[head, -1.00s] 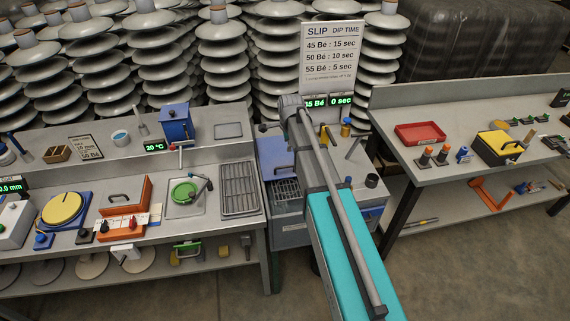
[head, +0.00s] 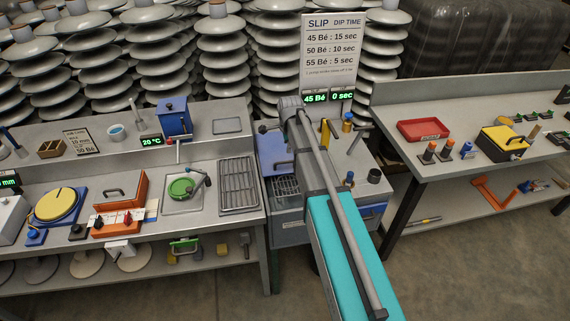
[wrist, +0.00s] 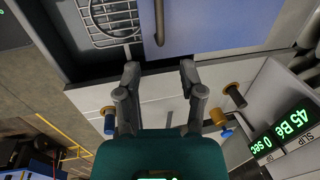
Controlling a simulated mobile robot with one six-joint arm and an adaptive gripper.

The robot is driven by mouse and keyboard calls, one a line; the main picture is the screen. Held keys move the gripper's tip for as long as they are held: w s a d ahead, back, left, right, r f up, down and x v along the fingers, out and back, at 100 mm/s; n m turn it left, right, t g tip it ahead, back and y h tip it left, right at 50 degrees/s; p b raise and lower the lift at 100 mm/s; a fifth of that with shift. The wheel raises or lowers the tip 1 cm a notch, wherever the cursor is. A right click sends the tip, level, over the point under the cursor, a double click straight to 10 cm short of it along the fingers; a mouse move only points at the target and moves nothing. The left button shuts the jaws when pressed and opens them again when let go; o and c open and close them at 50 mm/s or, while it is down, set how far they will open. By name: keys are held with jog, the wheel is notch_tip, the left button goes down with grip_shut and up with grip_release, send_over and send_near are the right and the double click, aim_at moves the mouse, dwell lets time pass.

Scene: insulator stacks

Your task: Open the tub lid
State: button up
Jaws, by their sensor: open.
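The tub (head: 290,236) is the grey unit in the middle of the head view. Its blue lid (head: 269,147) lies flat on top, partly hidden by my arm. In the wrist view the blue lid (wrist: 220,25) is at the top, with a dark bar handle (wrist: 159,22) on it. My gripper (wrist: 160,70) is open and empty. Its fingertips point toward the lid's edge, with the handle ahead between their lines, apart from them in the picture. The height gap is unclear. In the head view my arm hides the gripper.
A wire rack (wrist: 110,18) is beside the lid. Blue and orange knobs (wrist: 222,122) and the display sign (wrist: 285,135) are right of my gripper in the wrist view.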

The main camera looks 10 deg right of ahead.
aim_at(287, 162)
jog(key=shift+w+f+b, duration=0.3)
jog(key=shift+f+b, duration=1.15)
jog(key=shift+f, duration=0.1)
jog(key=shift+w+f+b, duration=0.35)
jog(key=shift+f+b, duration=1.1)
jog(key=shift+f, duration=0.05)
jog(key=shift+w+f+b, duration=0.3)
jog(key=shift+f+b, duration=1.15)
jog(key=shift+f, duration=0.1)
grip_shut()
